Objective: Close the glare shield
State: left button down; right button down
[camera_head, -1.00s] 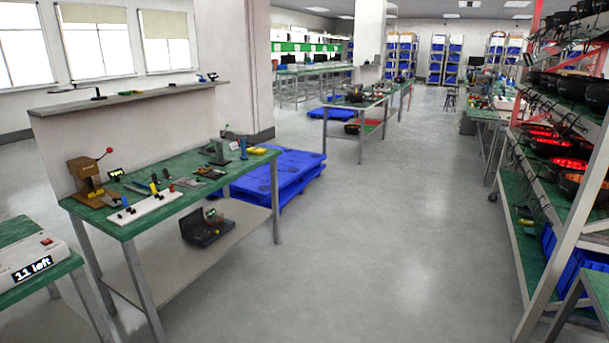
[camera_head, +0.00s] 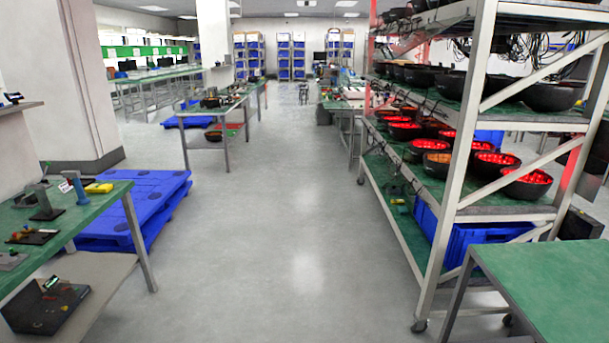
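I cannot make out anything that is clearly a glare shield. The burn-in rack (camera_head: 459,190) stands at the right, with black bowl-shaped units on its upper shelf and several bowls glowing red (camera_head: 527,183) on the shelf below. Cables hang near its top and along its left side. Neither of my grippers is in view.
A green-topped workbench (camera_head: 100,212) with tools stands at the left, beside a blue pallet (camera_head: 150,200). A green table (camera_head: 560,285) fills the lower right corner. A blue crate (camera_head: 470,236) sits low in the rack. The grey aisle floor (camera_head: 290,240) between is clear.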

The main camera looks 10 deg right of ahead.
aim_at(417, 37)
jog(key=i+j+z, duration=0.2)
jog(key=i+z, duration=0.25)
jog(key=i+j+z, duration=0.15)
jog(key=j+z, duration=0.15)
jog(key=z, duration=0.2)
jog(key=i+j+z, duration=0.35)
jog(key=j, duration=0.3)
jog(key=i+j+z, duration=0.1)
jog(key=z, duration=0.25)
jog(key=i+j+z, duration=0.4)
jog(key=z, duration=0.25)
jog(key=i+j, duration=0.2)
jog(key=j, duration=0.15)
jog(key=i+j+z, duration=0.1)
jog(key=j, duration=0.25)
jog(key=i+j, duration=0.25)
jog(key=i+j+z, duration=0.1)
jog(key=j, duration=0.35)
jog(key=i+j, duration=0.2)
jog(key=j, duration=0.15)
jog(key=z, duration=0.05)
